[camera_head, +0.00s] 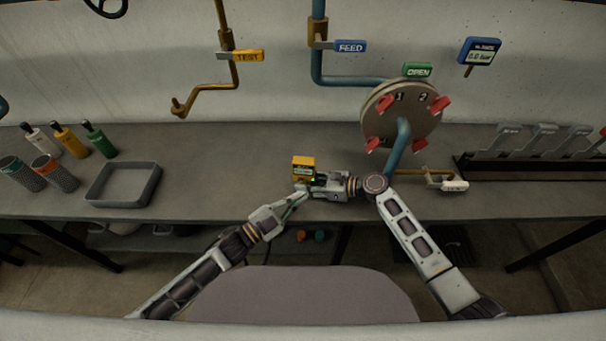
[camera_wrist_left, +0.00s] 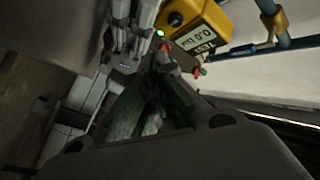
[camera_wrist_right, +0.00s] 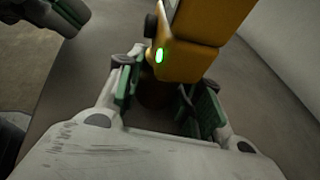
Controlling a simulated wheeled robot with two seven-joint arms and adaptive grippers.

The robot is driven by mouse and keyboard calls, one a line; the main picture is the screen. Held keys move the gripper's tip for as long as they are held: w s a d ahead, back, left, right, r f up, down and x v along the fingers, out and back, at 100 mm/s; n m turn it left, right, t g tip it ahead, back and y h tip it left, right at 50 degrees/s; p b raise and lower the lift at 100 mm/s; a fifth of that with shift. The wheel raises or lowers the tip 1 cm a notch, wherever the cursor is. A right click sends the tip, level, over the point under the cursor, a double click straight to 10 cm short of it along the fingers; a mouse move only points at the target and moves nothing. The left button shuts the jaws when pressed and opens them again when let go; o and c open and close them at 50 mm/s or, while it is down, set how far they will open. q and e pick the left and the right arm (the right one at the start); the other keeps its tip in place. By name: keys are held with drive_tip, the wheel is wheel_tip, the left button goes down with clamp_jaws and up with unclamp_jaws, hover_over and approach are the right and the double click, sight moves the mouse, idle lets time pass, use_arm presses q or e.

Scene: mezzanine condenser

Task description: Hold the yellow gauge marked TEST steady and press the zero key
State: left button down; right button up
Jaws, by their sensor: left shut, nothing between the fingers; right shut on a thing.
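The yellow gauge (camera_head: 303,162) is upright above the front of the bench. My right gripper (camera_head: 317,184) is shut on its lower part; in the right wrist view the fingers (camera_wrist_right: 165,98) are around its narrow base, below a lit green light (camera_wrist_right: 159,56). In the left wrist view the gauge (camera_wrist_left: 181,18) shows a pale display that seems to read 0.0. My left gripper (camera_head: 300,194) is shut and empty, its tips just below and in front of the gauge. Whether they touch it I cannot tell. The zero key is not clearly visible.
A yellow TEST tag (camera_head: 248,56) hangs on the brass pipe, a blue FEED tag (camera_head: 350,46) on the blue pipe. A round plate with red clamps (camera_head: 387,104) stands right of the gauge. A grey tray (camera_head: 157,185) and bottles sit left; the bench between is clear.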

use_arm(q)
drive_tip(key=s, duration=0.3)
drive_tip(key=shift+s+a, duration=0.2)
idle(0.3)
use_arm(e)
drive_tip(key=o, duration=0.8)
drive_tip(key=shift+o, duration=0.2)
drive_tip(key=shift+d, duration=0.15)
drive_tip(key=shift+v, duration=5.9)
use_arm(q)
drive_tip(key=shift+d, duration=0.1)
use_arm(e)
drive_tip(key=shift+s, duration=0.1)
